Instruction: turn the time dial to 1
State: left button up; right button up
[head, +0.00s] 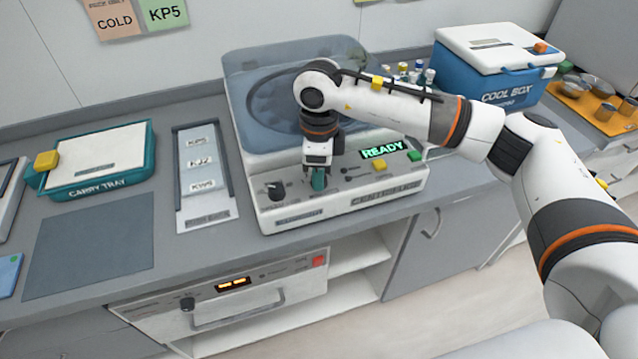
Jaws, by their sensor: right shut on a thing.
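The centrifuge (410,190) stands on the counter, with a sloped front panel and a lit green READY display (382,148). My right gripper (318,172) reaches down to this panel and is shut on a teal dial (318,182). The fingers hide part of the dial, and I cannot read its marks or setting. A black dial (275,191) sits to the left on the same panel, apart from the gripper. The small labels are too blurred to tell which dial is for time. My left gripper is not in view.
The centrifuge's clear lid (250,75) is behind my right wrist. A yellow button (379,165) and a green button (414,156) lie right of the gripper. A carry tray (135,180), a labelled rack (206,215) and a blue cool box (470,78) share the counter.

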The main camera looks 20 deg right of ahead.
jog(key=n+b, duration=0.5)
jog(key=shift+f+b, duration=0.15)
jog(key=shift+b, duration=0.15)
jog(key=shift+r+n+b, duration=0.2)
jog(key=shift+n+b, duration=1.1)
jog(key=shift+n, duration=0.7)
jog(key=o, duration=1)
jog(key=shift+r, duration=0.1)
notch_tip(320, 180, up, 12)
jog(key=shift+f+b, duration=0.1)
jog(key=shift+b, duration=0.25)
